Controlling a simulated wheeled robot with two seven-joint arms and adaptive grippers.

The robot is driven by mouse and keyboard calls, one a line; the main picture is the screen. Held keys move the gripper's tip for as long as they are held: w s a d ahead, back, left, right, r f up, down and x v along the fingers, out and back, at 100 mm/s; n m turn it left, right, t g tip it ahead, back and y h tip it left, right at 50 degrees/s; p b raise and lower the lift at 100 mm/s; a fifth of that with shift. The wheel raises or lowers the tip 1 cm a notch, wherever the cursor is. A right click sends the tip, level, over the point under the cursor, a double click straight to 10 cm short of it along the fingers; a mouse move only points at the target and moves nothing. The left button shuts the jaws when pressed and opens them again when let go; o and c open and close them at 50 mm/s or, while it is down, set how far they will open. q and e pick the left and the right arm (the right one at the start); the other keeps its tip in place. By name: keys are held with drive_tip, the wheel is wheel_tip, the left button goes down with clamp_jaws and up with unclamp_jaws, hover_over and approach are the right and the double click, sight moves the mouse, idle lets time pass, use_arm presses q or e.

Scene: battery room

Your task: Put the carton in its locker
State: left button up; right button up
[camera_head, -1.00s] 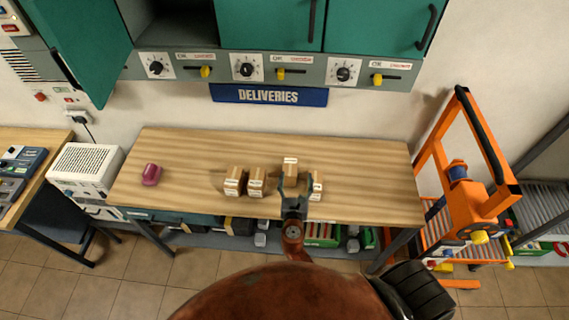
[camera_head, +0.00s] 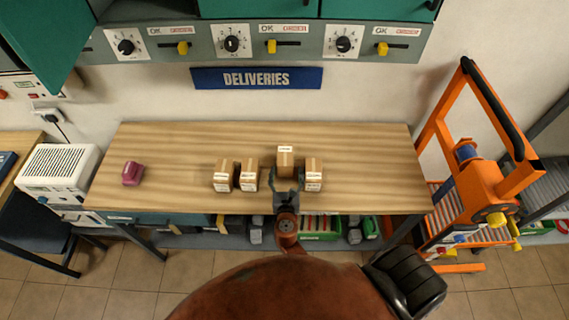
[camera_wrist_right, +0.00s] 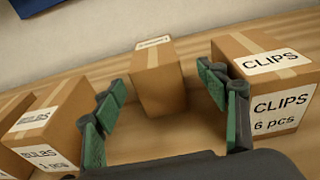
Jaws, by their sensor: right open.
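Several brown cartons stand on the wooden bench. One carton (camera_head: 285,158) stands slightly farther back; in the right wrist view this carton (camera_wrist_right: 158,80) is upright ahead of my jaws. Its front label is not visible there. My right gripper (camera_head: 286,184) is open at its near side; its green-padded fingers (camera_wrist_right: 162,90) spread left and right of the carton with gaps. A carton marked CLIPS (camera_wrist_right: 270,85) is close by the right finger. Cartons with partly hidden labels (camera_wrist_right: 45,125) are at left. Green lockers (camera_head: 260,8) hang above. My left gripper is out of view.
A pink object (camera_head: 132,173) lies on the bench (camera_head: 370,160) at left. A DELIVERIES sign (camera_head: 257,78) is on the wall below dials and yellow sliders. An open locker door (camera_head: 45,40) hangs at upper left. An orange frame (camera_head: 490,185) stands right of the bench.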

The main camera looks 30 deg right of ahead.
sight(285, 155)
drive_tip(key=x, duration=0.2)
drive_tip(key=r+x, duration=0.1)
drive_tip(key=x, duration=0.2)
drive_tip(key=b+x, duration=0.1)
drive_tip(key=x, duration=0.1)
drive_tip(key=shift+w+r, duration=0.15)
drive_tip(key=shift+w, duration=0.35)
drive_tip(key=c, duration=1.4)
drive_tip(key=shift+r, duration=0.1)
drive_tip(key=shift+c, duration=1)
drive_tip(key=shift+r, duration=0.1)
